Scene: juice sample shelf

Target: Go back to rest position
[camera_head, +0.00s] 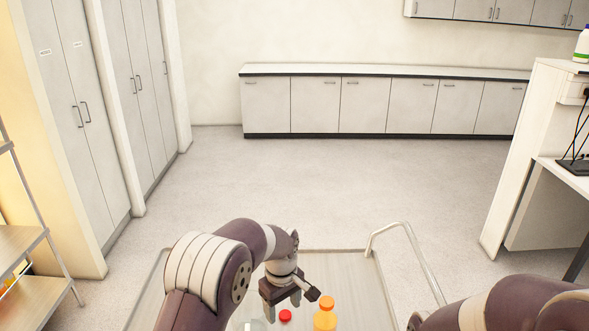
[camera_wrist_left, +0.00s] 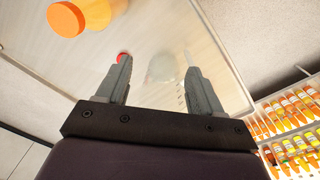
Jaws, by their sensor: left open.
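My left gripper (camera_head: 296,294) is over the cart top in the head view, its jaws apart and nothing between them. In the left wrist view the two grey fingers (camera_wrist_left: 155,60) stand wide apart with the cart surface beyond them. A bottle with an orange cap (camera_head: 325,302) stands just right of the gripper; it also shows at the top left of the wrist view (camera_wrist_left: 68,19). A red cap (camera_head: 285,316) is just below the gripper, partly hidden behind a finger in the wrist view. My right arm enters at the lower right; its gripper is not visible.
The cart top (camera_head: 355,285) has a metal handle (camera_head: 410,240) on its right. A clear round item (camera_wrist_left: 165,65) is on it. Shelves of juice bottles (camera_wrist_left: 290,125) show in the wrist view. Open floor (camera_head: 310,190) lies ahead, before low cabinets (camera_head: 365,105).

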